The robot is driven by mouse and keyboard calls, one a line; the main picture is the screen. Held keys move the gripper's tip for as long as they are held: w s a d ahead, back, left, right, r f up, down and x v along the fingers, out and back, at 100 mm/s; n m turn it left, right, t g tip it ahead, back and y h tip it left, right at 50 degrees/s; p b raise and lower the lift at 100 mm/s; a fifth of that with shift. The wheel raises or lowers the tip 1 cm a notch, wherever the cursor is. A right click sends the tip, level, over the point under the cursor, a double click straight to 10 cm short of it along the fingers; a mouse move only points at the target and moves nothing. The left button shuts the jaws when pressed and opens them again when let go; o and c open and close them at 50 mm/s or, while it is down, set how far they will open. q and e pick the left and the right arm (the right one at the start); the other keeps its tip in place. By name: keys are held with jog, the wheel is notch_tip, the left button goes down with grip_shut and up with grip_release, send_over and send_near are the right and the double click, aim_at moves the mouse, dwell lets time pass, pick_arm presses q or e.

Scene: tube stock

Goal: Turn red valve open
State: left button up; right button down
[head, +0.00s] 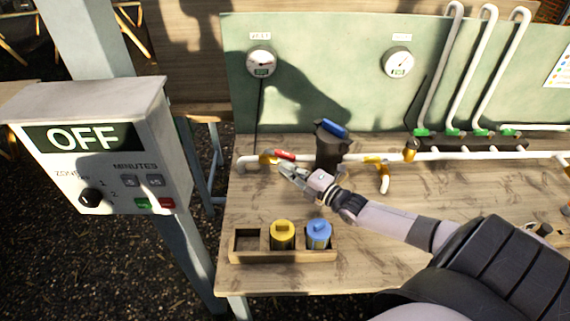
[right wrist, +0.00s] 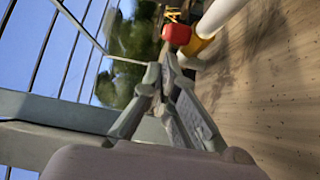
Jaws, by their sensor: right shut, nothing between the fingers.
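The red valve handle (head: 284,154) sits on a yellow brass valve body (head: 267,157) on the white pipe at the left of the bench. In the right wrist view the red handle (right wrist: 177,34) shows end-on beyond the fingertips, beside the white pipe. My right gripper (head: 284,168) is shut and empty, just in front of and below the handle in the head view. In the right wrist view the gripper (right wrist: 168,65) has its fingertips together, apparently apart from the handle. My left gripper is not in view.
A dark filter with a blue top (head: 330,145) stands close right of the valve. A wooden holder (head: 285,256) with yellow and blue cartridges is at the bench front. A grey control box reading OFF (head: 95,140) stands left. Gauges (head: 261,62) hang on the green panel.

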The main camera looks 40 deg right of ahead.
aim_at(294, 159)
jog(key=shift+w+a, duration=0.1)
jog(key=shift+w, duration=0.6)
jog(key=shift+w+d+f+b, duration=0.15)
jog(key=shift+d+b, duration=0.2)
jog(key=shift+d, duration=0.45)
jog(key=shift+w+d+r+b, duration=0.1)
jog(key=shift+d+b, duration=0.2)
jog(key=shift+d, duration=0.45)
jog(key=shift+w+d, duration=0.1)
jog(key=shift+d, duration=0.2)
